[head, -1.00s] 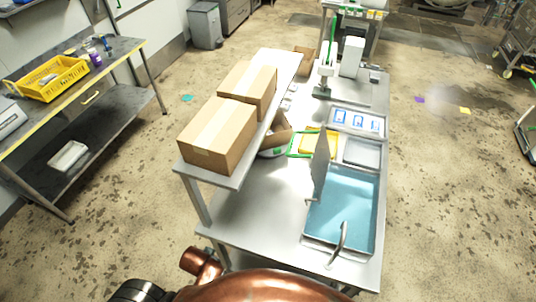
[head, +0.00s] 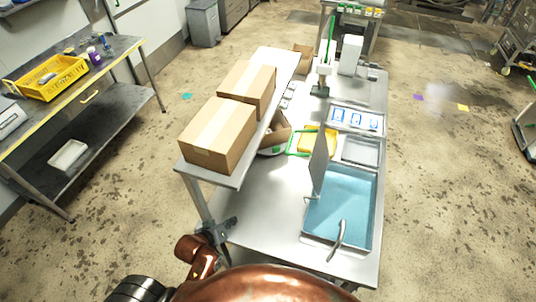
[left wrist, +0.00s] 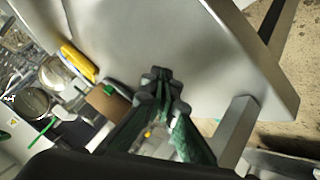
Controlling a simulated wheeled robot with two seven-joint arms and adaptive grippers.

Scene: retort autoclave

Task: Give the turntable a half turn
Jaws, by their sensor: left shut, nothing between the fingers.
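I cannot make out a turntable for certain in either view. A rounded white and green thing (head: 272,151) sits partly hidden under the raised shelf on the steel table, and I cannot tell what it is. My left gripper (head: 230,223) is at the near left corner of the steel table (head: 255,205), by the front shelf post. In the left wrist view its dark fingers (left wrist: 160,78) are shut with nothing between them, in front of the pale steel surface. My right gripper is in neither view.
Two cardboard boxes (head: 218,135) stand on the raised shelf (head: 232,180). A basin of blue water (head: 345,205) with a curved tap and an upright grey panel (head: 319,160) takes the table's right side. The table between shelf and basin is mostly clear.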

